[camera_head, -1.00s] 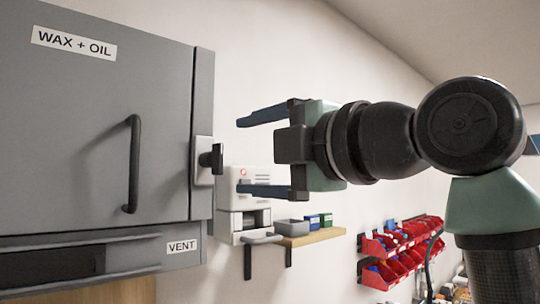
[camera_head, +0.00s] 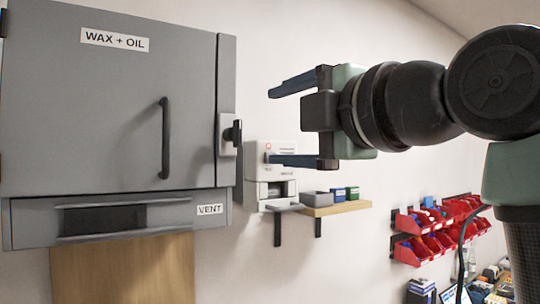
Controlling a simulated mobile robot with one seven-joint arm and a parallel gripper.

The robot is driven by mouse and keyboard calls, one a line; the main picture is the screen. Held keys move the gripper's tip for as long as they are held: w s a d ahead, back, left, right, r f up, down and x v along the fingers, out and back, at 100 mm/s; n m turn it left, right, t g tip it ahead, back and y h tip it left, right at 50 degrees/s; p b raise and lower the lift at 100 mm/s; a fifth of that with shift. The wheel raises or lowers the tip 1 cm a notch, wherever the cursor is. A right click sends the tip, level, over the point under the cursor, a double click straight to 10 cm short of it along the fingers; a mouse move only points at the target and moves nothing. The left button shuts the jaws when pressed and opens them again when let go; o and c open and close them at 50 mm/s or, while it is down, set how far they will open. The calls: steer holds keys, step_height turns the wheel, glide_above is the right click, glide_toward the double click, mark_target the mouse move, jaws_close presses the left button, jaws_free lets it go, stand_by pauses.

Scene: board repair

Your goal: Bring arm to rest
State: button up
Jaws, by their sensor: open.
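My gripper (camera_head: 292,122) is at the upper middle of the head view, with its two blue fingers spread wide apart and pointing left. Nothing is between the fingers. My arm reaches in from the right edge, with the wrist roughly level. The gripper appears just right of the grey cabinet (camera_head: 110,70) labelled "WAX + OIL"; how far apart they are in depth I cannot tell. The cabinet door looks shut, with a dark vertical handle (camera_head: 164,138) and a black latch knob (camera_head: 233,132) at its right edge.
Below the cabinet door is a slot panel (camera_head: 215,209) marked "VENT". A white machine (camera_head: 263,152) and a wooden shelf (camera_head: 338,209) with small boxes are on the wall behind the gripper. Red bins (camera_head: 410,223) hang at the lower right, above a cluttered bench (camera_head: 485,288).

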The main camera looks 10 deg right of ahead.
steer(key=s+a+f+m+t+h, duration=0.1)
steer(key=s+a+f+m+t, duration=0.15)
steer(key=a+m+t, duration=0.65)
steer(key=s+f+m+t+h, duration=0.1)
steer(key=s+m+h, duration=0.4)
steer(key=s+m, duration=0.6)
steer(key=shift+a+f+m+t, duration=0.3)
steer(key=shift+f+m, duration=0.05)
steer(key=shift+m, duration=0.85)
steer(key=shift+w, duration=0.1)
